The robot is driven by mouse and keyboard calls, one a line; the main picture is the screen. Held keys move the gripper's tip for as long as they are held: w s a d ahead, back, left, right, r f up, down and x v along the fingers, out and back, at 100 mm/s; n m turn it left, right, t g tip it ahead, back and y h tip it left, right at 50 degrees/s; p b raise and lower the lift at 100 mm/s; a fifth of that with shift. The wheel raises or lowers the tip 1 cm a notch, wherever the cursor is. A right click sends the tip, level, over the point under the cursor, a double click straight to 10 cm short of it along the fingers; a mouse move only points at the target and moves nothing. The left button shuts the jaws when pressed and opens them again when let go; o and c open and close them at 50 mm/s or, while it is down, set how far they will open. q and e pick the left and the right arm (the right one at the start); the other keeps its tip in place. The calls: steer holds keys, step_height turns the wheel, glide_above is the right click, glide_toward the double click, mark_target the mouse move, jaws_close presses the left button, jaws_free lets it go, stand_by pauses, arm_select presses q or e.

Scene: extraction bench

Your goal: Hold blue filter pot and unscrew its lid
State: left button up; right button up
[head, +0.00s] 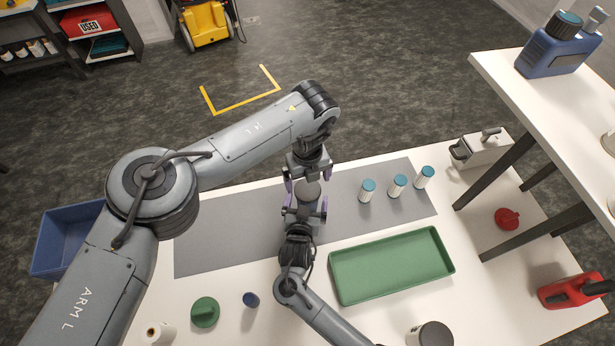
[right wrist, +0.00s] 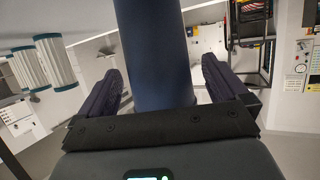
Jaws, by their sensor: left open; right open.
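The blue filter pot (head: 306,206) stands upright on the grey mat between my two grippers, with a dark grey round lid (head: 308,190) on top. In the right wrist view the pot (right wrist: 156,60) is a dark blue cylinder between the fingers of my right gripper (right wrist: 160,88). That gripper is open, with a gap between each finger and the pot. It also shows in the head view (head: 305,211), on the near side of the pot. My left gripper (head: 307,179) is open at the far side of the lid, pointing towards it. Whether its fingers touch the lid cannot be told.
White cartridges with blue caps (head: 397,186) stand on the grey mat (head: 215,235) at right. A green tray (head: 392,301) lies in front of them. A green round lid (head: 205,312) and small blue item (head: 251,299) are near left. A raised white shelf (head: 515,95) stands right.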

arm_select(q)
steer(key=shift+r+p, duration=0.5)
steer(key=shift+r, duration=0.15)
arm_select(e)
steer(key=shift+v, duration=2.95)
steer(key=shift+r, duration=0.1)
